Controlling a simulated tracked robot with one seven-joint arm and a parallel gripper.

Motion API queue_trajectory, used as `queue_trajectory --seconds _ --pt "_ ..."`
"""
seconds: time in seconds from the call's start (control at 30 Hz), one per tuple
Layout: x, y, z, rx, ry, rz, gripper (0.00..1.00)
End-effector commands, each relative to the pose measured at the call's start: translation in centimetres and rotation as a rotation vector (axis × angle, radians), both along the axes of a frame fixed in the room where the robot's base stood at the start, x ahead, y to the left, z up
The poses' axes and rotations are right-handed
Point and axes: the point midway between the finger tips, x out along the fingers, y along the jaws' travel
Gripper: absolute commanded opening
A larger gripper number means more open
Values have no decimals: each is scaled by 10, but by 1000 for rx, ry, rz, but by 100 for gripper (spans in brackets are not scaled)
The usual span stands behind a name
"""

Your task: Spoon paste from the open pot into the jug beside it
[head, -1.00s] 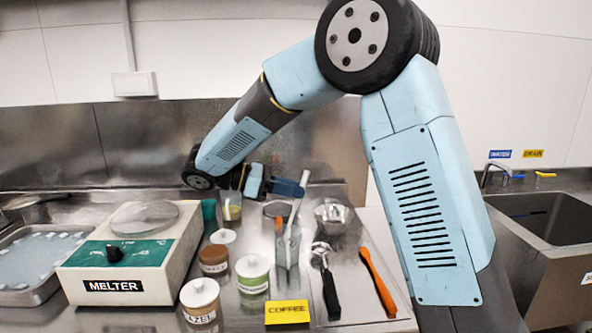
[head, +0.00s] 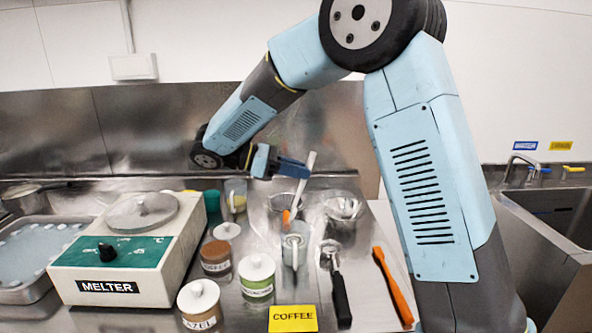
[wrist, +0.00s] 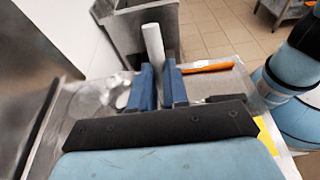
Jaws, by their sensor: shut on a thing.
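My gripper (head: 296,169) is shut on the pale handle of a long tool (head: 305,180), high over the back of the worktop. The tool slants down left to an orange part (head: 288,215) that looks like its lower end. The handle also stands between the blue fingers in the wrist view (wrist: 153,45). A grey translucent jug (head: 303,264) stands below, its handle facing the head camera. The orange part appears above or behind the jug; which, I cannot tell. The open brown pot (head: 215,266) stands left of the jug. Its contents are hard to make out.
A loose white lid (head: 227,231) lies behind the brown pot. Lidded pots (head: 257,279) (head: 200,305) and a yellow COFFEE card (head: 293,319) are in front. A black-handled utensil (head: 340,295) and orange spatula (head: 393,287) lie right. The melter (head: 130,255) stands left.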

Motion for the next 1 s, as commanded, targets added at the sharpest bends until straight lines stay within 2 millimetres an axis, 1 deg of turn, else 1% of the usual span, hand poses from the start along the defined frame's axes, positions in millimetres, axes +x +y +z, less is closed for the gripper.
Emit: queue_trajectory --seconds 0.17,0.57,1.0 --pt "0 -10 -1 62 -3 -4 0" --pt "0 -46 -10 367 -10 -6 0" --pt "-1 -80 -36 714 -14 -7 0"
